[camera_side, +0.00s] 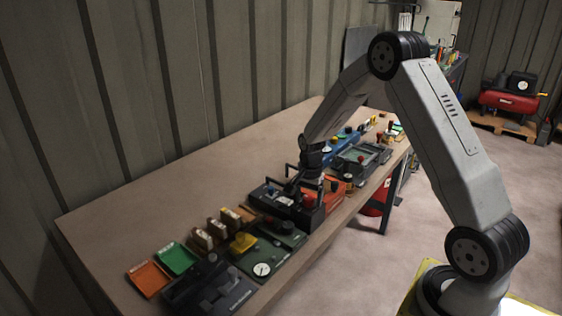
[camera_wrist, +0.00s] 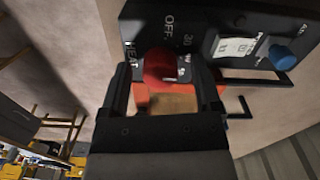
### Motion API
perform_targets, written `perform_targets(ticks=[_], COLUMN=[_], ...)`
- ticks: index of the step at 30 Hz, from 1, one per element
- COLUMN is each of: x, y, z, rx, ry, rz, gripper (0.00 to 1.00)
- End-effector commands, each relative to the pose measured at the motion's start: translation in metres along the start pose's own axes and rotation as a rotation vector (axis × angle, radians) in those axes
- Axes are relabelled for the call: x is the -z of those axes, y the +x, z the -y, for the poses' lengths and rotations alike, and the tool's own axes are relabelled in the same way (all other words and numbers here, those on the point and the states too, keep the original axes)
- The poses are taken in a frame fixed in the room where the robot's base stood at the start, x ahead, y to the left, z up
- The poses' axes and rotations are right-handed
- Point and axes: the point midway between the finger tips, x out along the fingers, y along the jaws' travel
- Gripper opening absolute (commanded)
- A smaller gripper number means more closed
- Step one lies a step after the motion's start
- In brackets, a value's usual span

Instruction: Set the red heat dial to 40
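The red heat dial (camera_wrist: 158,66) sits on a dark control panel (camera_wrist: 205,22) in the wrist view, beside the printed words HEAT and OFF and the number 30. A small pale mark shows near its lower right edge; I cannot read the setting. My gripper (camera_wrist: 163,76) is open, with one black finger on each side of the dial. A gap shows at the left; contact on the right is unclear.
An orange unit (camera_side: 337,192) stands close by. Green (camera_side: 177,258) and orange (camera_side: 149,279) trays lie at the near end. The bench's wall side (camera_side: 190,190) is clear.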

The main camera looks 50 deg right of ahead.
Motion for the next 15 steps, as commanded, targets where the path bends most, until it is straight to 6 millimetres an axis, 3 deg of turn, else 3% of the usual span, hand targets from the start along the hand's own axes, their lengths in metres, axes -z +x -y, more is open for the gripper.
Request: perform_targets(ticks=[8, 15], x=[0.0, 0.001], y=[-0.004, -0.022], z=[0.001, 0.001], rx=[0.002, 0.003], ry=[0.0, 0.0], rz=[-0.001, -0.002], gripper=[0.81, 0.81])
